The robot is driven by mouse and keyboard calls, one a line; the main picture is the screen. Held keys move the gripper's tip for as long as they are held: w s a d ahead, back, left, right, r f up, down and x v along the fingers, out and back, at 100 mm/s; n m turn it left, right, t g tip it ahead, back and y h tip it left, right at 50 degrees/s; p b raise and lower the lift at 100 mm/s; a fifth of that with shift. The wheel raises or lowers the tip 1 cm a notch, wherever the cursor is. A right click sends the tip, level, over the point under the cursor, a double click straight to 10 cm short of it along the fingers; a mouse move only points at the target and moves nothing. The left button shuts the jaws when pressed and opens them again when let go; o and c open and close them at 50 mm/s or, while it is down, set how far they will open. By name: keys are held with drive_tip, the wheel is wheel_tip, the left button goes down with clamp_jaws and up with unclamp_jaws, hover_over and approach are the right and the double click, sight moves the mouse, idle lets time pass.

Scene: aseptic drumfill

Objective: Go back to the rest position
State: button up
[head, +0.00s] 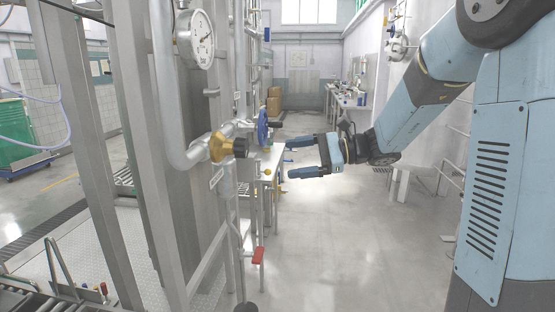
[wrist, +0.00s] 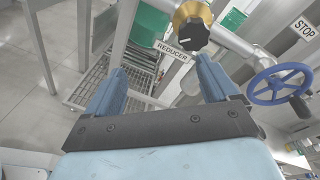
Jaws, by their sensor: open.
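My gripper (head: 297,158) is open and empty in the head view, held in the air over the aisle. Its two blue fingers point left towards the pipework. In the wrist view my gripper (wrist: 160,82) shows its two fingers spread apart with nothing between them. The brass fitting with a black knob (head: 227,147) sits on the pipe to the left of my gripper. It also shows in the wrist view (wrist: 193,28), beyond the fingertips and apart from them. The blue handwheel (head: 263,129) is close to the fingers in the head view and lies at the right in the wrist view (wrist: 279,84).
A pressure gauge (head: 196,40) and steel pipes stand at the left. A red-handled valve (head: 258,255) hangs low on the pipework. A REDUCER label (wrist: 172,51) is near the brass fitting. The floor (head: 350,250) below and right of my gripper is clear.

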drive_tip(key=s+n+g+h, duration=0.1)
drive_tip(key=s+n+h, duration=0.3)
drive_tip(key=s, duration=0.5)
drive_tip(key=s+d+f+n+t+h, duration=0.2)
drive_tip(key=s+d+n+t+h, duration=0.3)
drive_tip(key=s+d+n+h, duration=0.3)
drive_tip(key=s+d+h, duration=0.4)
drive_tip(key=s+d, duration=0.2)
drive_tip(key=d, duration=0.2)
drive_tip(key=shift+s, duration=0.4)
